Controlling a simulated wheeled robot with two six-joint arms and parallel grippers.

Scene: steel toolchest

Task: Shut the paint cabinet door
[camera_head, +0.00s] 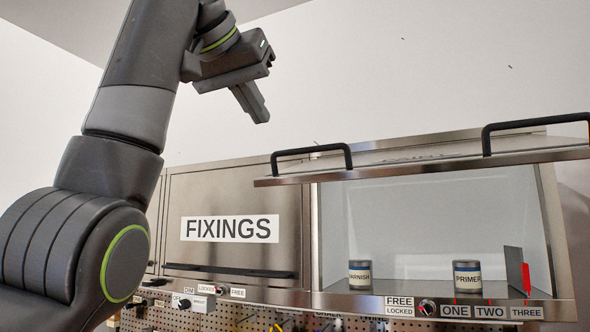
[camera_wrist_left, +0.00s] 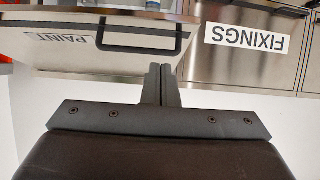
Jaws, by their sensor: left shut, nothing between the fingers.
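The paint cabinet door (camera_head: 400,162) is raised open, hinged along its top and tilted out almost level above the open cabinet. Two black bar handles show on it, a left handle (camera_head: 312,158) and a right handle (camera_head: 535,127). In the left wrist view the door (camera_wrist_left: 90,50), labelled PAINT, appears upside down with one black handle (camera_wrist_left: 140,48). My left gripper (camera_head: 262,115) is shut and empty, above and left of the door's left handle. Its closed fingers also show in the left wrist view (camera_wrist_left: 161,70), apart from the door. My right gripper is not in view.
The open cabinet holds a VARNISH can (camera_head: 360,275), a PRIMER can (camera_head: 467,278) and a red-handled tool (camera_head: 526,279). The closed FIXINGS cabinet (camera_head: 230,250) adjoins on the left. A lock knob (camera_head: 427,307) sits below.

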